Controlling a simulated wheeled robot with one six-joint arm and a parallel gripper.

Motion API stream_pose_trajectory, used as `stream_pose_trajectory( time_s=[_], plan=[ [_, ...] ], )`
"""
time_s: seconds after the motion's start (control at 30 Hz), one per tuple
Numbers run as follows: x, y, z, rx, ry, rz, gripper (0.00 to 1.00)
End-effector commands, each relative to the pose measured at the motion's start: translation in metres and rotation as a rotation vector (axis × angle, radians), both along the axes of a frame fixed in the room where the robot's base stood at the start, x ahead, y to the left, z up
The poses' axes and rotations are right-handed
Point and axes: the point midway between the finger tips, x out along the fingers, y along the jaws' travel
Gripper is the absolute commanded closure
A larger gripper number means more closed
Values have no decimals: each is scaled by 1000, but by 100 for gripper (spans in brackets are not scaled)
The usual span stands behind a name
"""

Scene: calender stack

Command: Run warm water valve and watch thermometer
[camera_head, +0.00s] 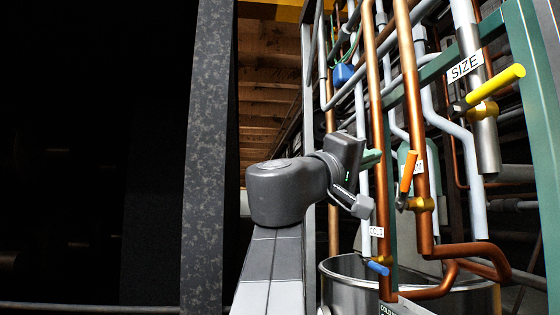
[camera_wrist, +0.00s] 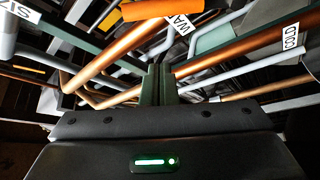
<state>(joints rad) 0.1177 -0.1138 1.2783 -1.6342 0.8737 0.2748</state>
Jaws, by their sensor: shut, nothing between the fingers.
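The warm water valve has an orange handle (camera_head: 408,171) on a brass body (camera_head: 421,204) on a copper pipe. The orange handle (camera_wrist: 160,9) also shows at the top of the wrist view, beside a partly hidden label (camera_wrist: 182,22) reading "WA". My gripper (camera_head: 372,158) is left of the handle in the head view, with its green fingers close to a copper pipe. In the wrist view my gripper (camera_wrist: 157,85) has its fingers together and empty, apart from the handle. I cannot make out a thermometer in either view.
A blue handle (camera_head: 377,268) sits low near the COLD label (camera_head: 376,231). A yellow handle (camera_head: 496,88) is at upper right by the SIZE label (camera_head: 464,67). Copper and grey pipes crowd around my arm. A metal vat (camera_head: 345,289) stands below. A green post (camera_head: 540,100) is at right.

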Motion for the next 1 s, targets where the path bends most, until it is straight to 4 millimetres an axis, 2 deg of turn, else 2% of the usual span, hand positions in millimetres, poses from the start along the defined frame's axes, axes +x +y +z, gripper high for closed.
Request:
stream_pose_trajectory(
  time_s=[0.2,0.5,1.0],
  plan=[
    [15,-28,13,1,0,-4,100],
    [-13,-35,-9,0,-1,-1,100],
    [-17,-36,-14,1,-3,2,100]
  ],
)
